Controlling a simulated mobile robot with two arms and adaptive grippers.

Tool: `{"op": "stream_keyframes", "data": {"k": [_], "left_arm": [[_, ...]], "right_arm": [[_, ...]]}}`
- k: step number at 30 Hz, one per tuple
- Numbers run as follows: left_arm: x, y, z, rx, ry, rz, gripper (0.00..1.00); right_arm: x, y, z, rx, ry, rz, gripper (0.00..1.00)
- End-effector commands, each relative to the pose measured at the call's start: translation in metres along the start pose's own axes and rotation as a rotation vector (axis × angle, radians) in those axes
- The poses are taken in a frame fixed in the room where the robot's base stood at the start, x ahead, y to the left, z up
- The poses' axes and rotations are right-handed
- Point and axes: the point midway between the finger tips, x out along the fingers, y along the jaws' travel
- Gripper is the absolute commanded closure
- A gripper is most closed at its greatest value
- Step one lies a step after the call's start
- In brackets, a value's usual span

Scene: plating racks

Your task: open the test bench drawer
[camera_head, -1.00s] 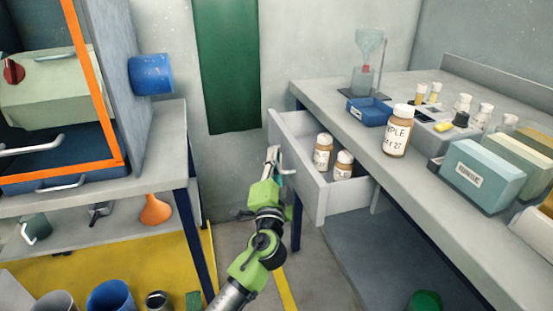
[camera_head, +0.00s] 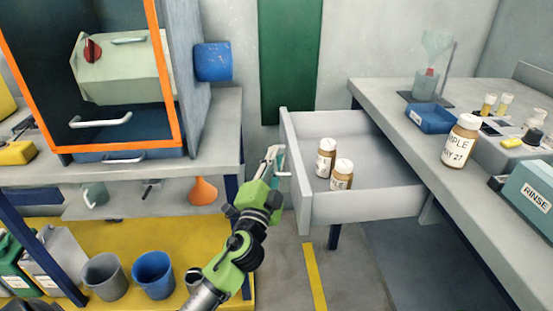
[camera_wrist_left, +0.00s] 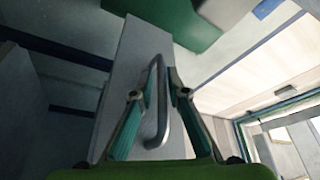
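The test bench drawer (camera_head: 365,207) is pulled well out of the bench, its pale grey front facing left. Two brown sample bottles with white caps stand in it, one farther back (camera_head: 326,160) and one nearer (camera_head: 342,176). My left gripper (camera_head: 275,160) is at the drawer front. In the left wrist view the grey bar handle (camera_wrist_left: 161,110) lies between its two fingers (camera_wrist_left: 160,82), which close in around it. The exact contact is partly hidden. My right gripper is not in view.
The bench top (camera_head: 400,115) carries a blue tray (camera_head: 431,118), a labelled sample bottle (camera_head: 461,142) and a rinse box (camera_head: 530,195). At left stand an orange-framed cabinet (camera_head: 180,100) and a shelf with an orange funnel (camera_head: 203,190). Floor under the drawer is clear.

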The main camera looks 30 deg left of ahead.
Motion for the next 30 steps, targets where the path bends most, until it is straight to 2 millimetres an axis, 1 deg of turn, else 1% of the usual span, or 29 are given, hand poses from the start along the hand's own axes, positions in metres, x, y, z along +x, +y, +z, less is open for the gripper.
{"op": "stream_keyframes", "data": {"k": [8, 11, 14, 24, 27, 30], "left_arm": [[0.0, -0.001, 0.0, 0.0, 0.0, -0.001, 0.85], [-0.005, 0.0, 0.0, -0.001, 0.0, -0.001, 0.85], [-0.017, 0.0, 0.0, -0.001, -0.001, 0.001, 0.85], [-0.081, 0.001, 0.001, -0.003, -0.004, 0.002, 0.85], [-0.097, 0.001, 0.001, -0.002, -0.005, 0.001, 0.85], [-0.108, 0.0, 0.001, -0.003, -0.004, -0.001, 0.85]], "right_arm": [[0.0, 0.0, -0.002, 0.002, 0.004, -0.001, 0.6], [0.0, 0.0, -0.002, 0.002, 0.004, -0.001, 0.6], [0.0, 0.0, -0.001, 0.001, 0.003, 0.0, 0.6], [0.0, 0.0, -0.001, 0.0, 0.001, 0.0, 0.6], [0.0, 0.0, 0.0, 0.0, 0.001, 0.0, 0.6], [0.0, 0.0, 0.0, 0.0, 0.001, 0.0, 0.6]]}}
